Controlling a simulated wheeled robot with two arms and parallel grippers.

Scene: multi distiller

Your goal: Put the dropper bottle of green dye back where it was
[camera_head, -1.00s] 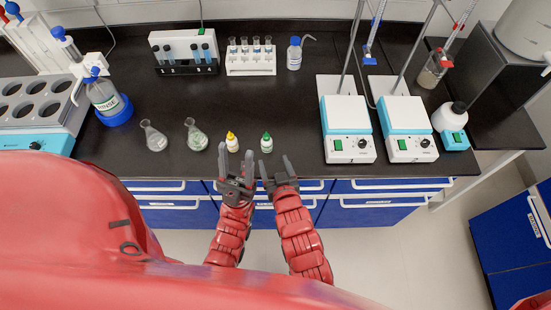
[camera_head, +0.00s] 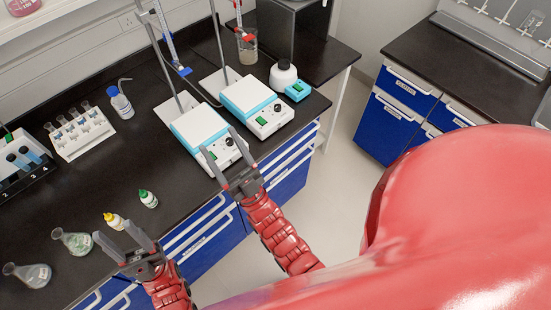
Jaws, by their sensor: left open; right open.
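The dropper bottle with the green cap (camera_head: 148,198) stands upright on the black bench near its front edge. A similar dropper bottle with a yellow cap (camera_head: 114,221) stands to its left. My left gripper (camera_head: 124,239) is open and empty in front of the yellow-capped bottle. My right gripper (camera_head: 221,156) is open and empty, to the right of the green-capped bottle and in front of a hotplate stirrer. Neither gripper visibly holds a bottle.
Two flasks (camera_head: 75,241) (camera_head: 29,273) stand at the left. Two stirrers (camera_head: 208,134) (camera_head: 256,104) with stands, a vial rack (camera_head: 80,134) and a wash bottle (camera_head: 121,103) stand behind. The bench (camera_head: 110,180) is clear behind the dropper bottles. Another bench (camera_head: 425,60) is at right.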

